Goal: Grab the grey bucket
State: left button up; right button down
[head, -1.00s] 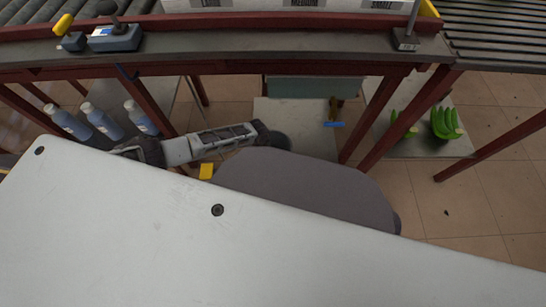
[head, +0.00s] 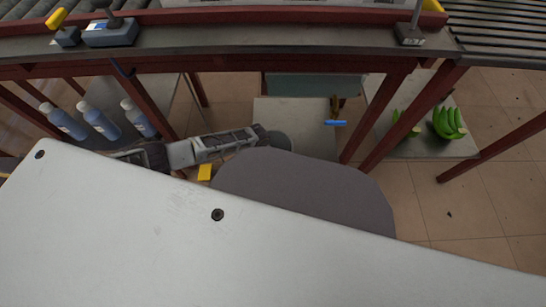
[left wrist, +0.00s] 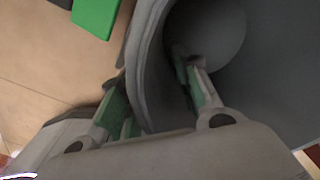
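The grey bucket (left wrist: 265,70) fills the right of the left wrist view, with its curved rim running down the middle and its hollow inside showing. My left gripper (left wrist: 155,100) straddles the rim, one finger inside the bucket and the other outside. The fingers stand apart with the wall between them, and I see no clear grip. My right gripper is not in view.
Red table legs (head: 375,115) stand around the low pale platform (head: 290,112), where a blue-headed tool (head: 335,123) lies. Several blue bottles (head: 103,122) stand at left and green bananas (head: 449,124) at right. A green piece (left wrist: 95,15) lies near the bucket. Floor is open at right.

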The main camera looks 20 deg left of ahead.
pick_arm(q)
jog(key=shift+c, duration=0.5)
grip_shut()
